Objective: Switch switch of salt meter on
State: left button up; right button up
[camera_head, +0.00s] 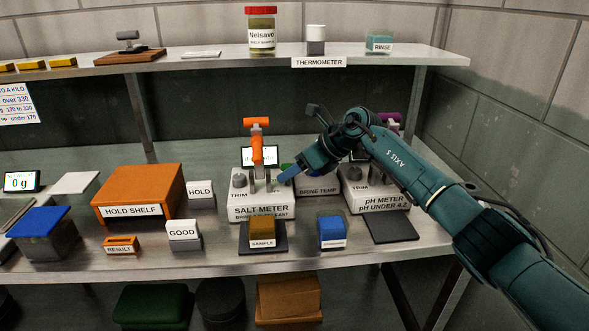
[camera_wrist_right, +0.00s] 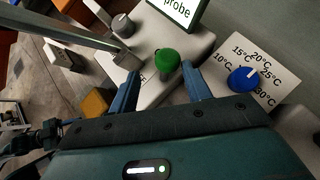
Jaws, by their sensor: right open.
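The salt meter (camera_head: 262,208) is a pale sloped box on the bench with a small lit screen, a grey trim knob and an upright orange part. I cannot tell the switch's on or off state. My right gripper (camera_head: 287,176) is at the meter's right side. In the wrist view its two blue fingers are open, with the green knob between and slightly beyond the tips. My left gripper is not in view.
A blue dial (camera_wrist_right: 242,78) on a temperature plate is close to the right finger in the wrist view. The pH meter (camera_head: 368,190) stands to the right, under my arm. A sample block (camera_head: 262,232) and a blue block (camera_head: 332,231) sit in front. A shelf (camera_head: 230,57) runs above.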

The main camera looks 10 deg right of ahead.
jog(key=shift+r, duration=0.1)
jog(key=v, duration=1.3)
jog(key=shift+b, duration=0.45)
jog(key=shift+d, duration=0.1)
